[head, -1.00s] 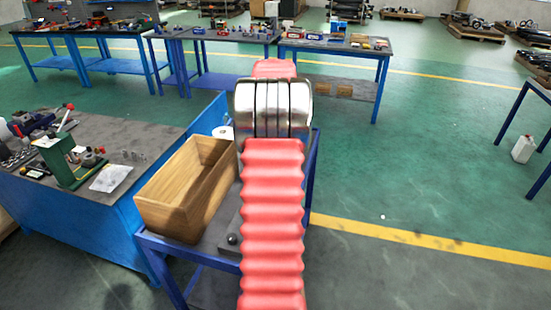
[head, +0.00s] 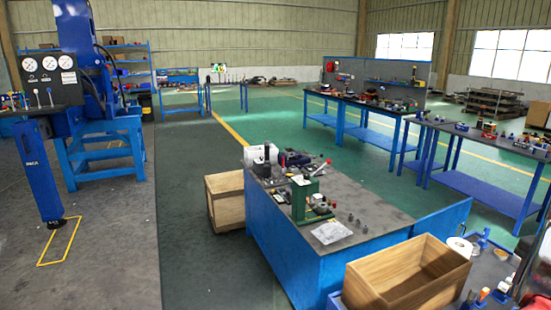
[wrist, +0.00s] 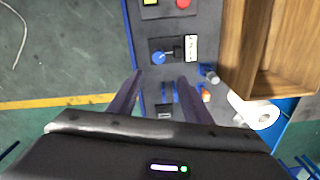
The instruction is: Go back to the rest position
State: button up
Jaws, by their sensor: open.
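My gripper (wrist: 158,82) shows in the wrist view with its two dark fingers apart and nothing between them. It hangs over a narrow dark table top (wrist: 150,55) with blue edges. Below the fingers lie a small dark block with a blue knob (wrist: 159,57) and some small blue and orange parts. In the head view my gripper is out of sight, and only a bit of my red arm shows at the right edge.
An open wooden box (head: 408,276) stands at the table's left in the head view, beside a white roll (head: 461,247). The box also shows in the wrist view (wrist: 236,45). A blue bench (head: 283,243) stands left of it. Green floor lies behind.

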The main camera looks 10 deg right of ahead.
jog(key=w+a+r+n, duration=0.1)
jog(key=w+a+n, duration=0.15)
jog(key=a, duration=0.75)
jog(key=w+a+r+n+t+h, duration=0.15)
jog(key=a+n, duration=0.25)
jog(key=a, duration=0.7)
jog(key=w+a+r+n+y, duration=0.15)
jog(key=a+n, duration=0.25)
jog(key=a, duration=0.6)
jog(key=s+a+r+n+t, duration=0.2)
jog(key=a+n, duration=0.2)
jog(key=a, duration=1)
jog(key=s+a+r+n+t, duration=0.2)
jog(key=a+n, duration=0.2)
jog(key=a, duration=0.9)
jog(key=shift+s+a, duration=0.3)
jog(key=shift+a, duration=0.05)
jog(key=shift+r+n, duration=0.1)
jog(key=shift+n, duration=0.15)
